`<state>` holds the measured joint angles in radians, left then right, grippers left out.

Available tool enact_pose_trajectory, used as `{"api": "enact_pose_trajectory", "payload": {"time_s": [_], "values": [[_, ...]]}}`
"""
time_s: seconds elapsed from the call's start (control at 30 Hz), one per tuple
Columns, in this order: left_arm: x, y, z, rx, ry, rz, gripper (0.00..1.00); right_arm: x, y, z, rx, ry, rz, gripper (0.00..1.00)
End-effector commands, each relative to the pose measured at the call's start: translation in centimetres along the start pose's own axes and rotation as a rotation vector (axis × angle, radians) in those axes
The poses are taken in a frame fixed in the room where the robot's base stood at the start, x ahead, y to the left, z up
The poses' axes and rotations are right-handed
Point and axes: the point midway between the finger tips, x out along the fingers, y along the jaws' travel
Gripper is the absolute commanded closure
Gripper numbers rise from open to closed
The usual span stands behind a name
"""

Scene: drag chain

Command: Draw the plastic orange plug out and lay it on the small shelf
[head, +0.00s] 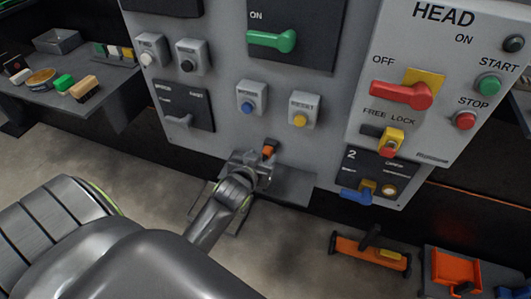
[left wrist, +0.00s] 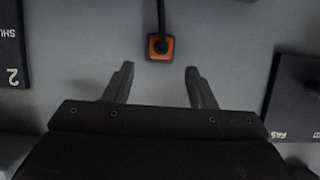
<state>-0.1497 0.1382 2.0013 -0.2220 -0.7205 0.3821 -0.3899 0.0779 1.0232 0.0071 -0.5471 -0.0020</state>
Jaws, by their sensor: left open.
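The orange plug (head: 269,150) sits in the lower part of the grey panel in the head view. In the left wrist view the plug (left wrist: 159,46) shows as an orange square with a black centre, and a black cable runs from it to the top edge. My left gripper (head: 256,164) is in front of the panel, close to the plug. In the left wrist view the fingers of the gripper (left wrist: 159,68) are open and empty, with the plug just beyond the gap between the tips. The small grey shelf (head: 292,185) is below the plug, partly hidden by my gripper. My right gripper is not in view.
A blue button (head: 246,107) and a yellow button (head: 299,120) are above the plug. A black switch plate (head: 183,105) is at upper left. A panel with red and blue handles (head: 402,95) stands at right. A side table (head: 110,98) with small items is at far left.

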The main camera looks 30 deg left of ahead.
Motion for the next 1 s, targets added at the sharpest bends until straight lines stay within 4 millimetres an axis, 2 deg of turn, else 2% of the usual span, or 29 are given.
{"api": "enact_pose_trajectory", "payload": {"time_s": [0.1, 0.3, 0.67, 0.77, 1.0], "values": [[2.1, 0.0, 0.0, 0.002, 0.002, 0.000, 0.49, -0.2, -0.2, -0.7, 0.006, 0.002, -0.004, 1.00], [4.1, 0.0, 0.0, 0.000, 0.001, 0.000, 0.49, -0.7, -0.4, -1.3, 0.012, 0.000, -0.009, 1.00], [4.6, 0.0, 0.0, 0.000, 0.000, 0.000, 0.49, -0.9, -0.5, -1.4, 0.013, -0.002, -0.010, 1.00], [4.6, 0.0, 0.0, 0.000, 0.000, 0.000, 0.60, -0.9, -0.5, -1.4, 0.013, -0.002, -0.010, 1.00], [4.6, 0.0, 0.0, 0.000, 0.000, 0.000, 0.91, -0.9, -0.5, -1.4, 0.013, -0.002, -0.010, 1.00]]}}
